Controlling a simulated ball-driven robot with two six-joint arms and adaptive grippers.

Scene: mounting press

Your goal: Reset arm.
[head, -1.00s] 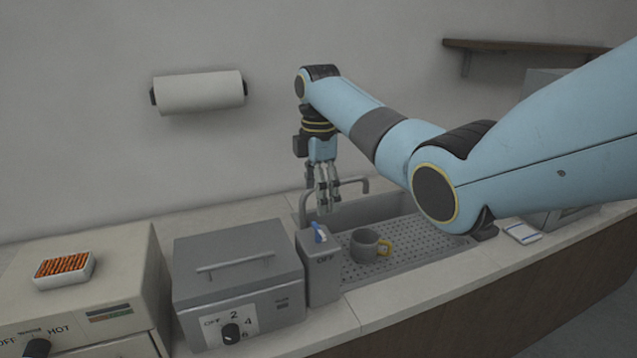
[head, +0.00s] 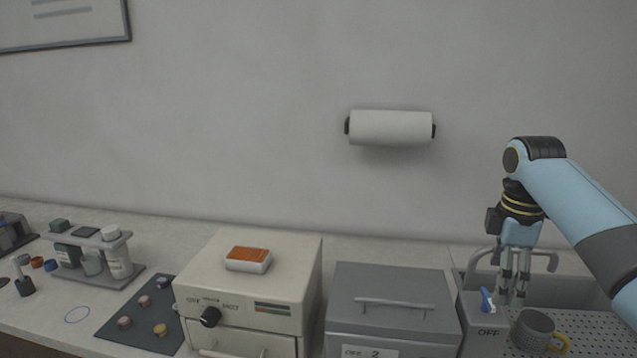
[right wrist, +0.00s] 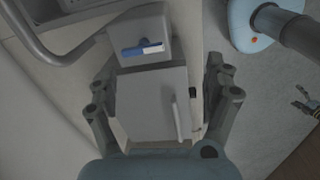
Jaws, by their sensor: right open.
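My right gripper (head: 513,290) is open and empty, pointing down at the right of the head view. It hangs above the grey switch post marked OFF (head: 488,322) with its blue lever, near the sink (head: 575,292). In the right wrist view its spread fingers (right wrist: 160,110) frame the grey lidded box, seen from above, with nothing between them. My left gripper does not show.
The grey lidded box (head: 392,292) and a cream heater (head: 240,280) carrying an orange-topped dish (head: 248,259) stand to the left. Further left are a dark mat (head: 135,318) and a bottle rack (head: 90,258).

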